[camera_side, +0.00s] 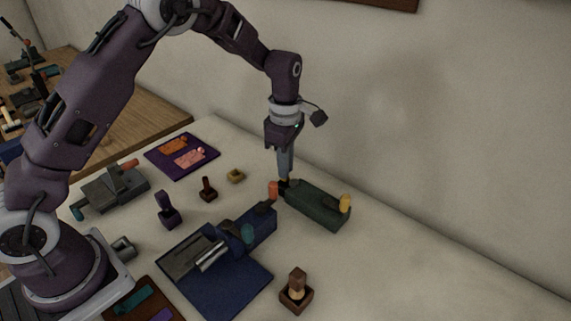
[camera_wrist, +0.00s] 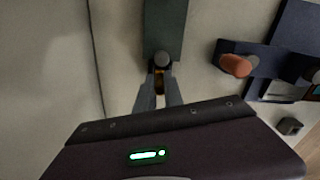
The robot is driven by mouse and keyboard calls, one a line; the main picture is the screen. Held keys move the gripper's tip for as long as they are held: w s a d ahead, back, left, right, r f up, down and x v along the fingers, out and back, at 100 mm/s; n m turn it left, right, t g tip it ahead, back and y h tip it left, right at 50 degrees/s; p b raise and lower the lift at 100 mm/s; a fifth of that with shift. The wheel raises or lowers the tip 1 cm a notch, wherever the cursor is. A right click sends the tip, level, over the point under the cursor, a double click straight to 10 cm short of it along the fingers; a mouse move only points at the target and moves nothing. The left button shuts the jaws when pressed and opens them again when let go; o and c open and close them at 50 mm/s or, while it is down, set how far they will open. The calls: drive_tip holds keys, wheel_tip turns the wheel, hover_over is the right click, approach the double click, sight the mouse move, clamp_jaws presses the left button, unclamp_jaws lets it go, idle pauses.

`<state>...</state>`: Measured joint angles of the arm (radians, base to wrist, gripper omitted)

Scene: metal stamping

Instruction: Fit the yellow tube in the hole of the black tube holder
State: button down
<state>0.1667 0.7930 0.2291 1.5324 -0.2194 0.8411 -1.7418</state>
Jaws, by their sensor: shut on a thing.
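A yellow tube-like piece (camera_side: 345,203) stands upright at the right end of a long dark green block (camera_side: 318,208); I cannot tell how deep it sits. My gripper (camera_side: 285,182) points down at the block's other, left end. In the wrist view, its fingers (camera_wrist: 158,88) are shut on a small dark piece (camera_wrist: 162,60) with a rounded grey top and a yellow-brown part between the fingers. This piece is at the near end of the green block (camera_wrist: 165,25). The fingers hide most of it, and I cannot tell a hole there.
A blue fixture (camera_side: 215,262) with an orange knob (camera_side: 273,190) stands close beside the gripper. A purple board (camera_side: 182,155), a small yellow piece (camera_side: 236,176) and a grey vise (camera_side: 110,190) are at left. The table right of the block is clear.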

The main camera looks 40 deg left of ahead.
drive_tip(key=shift+f, duration=1.5)
drive_tip(key=c, duration=1.4)
unclamp_jaws()
drive_tip(key=shift+o, duration=0.2)
wheel_tip(320, 180, up, 7)
drive_tip(key=shift+f, duration=0.1)
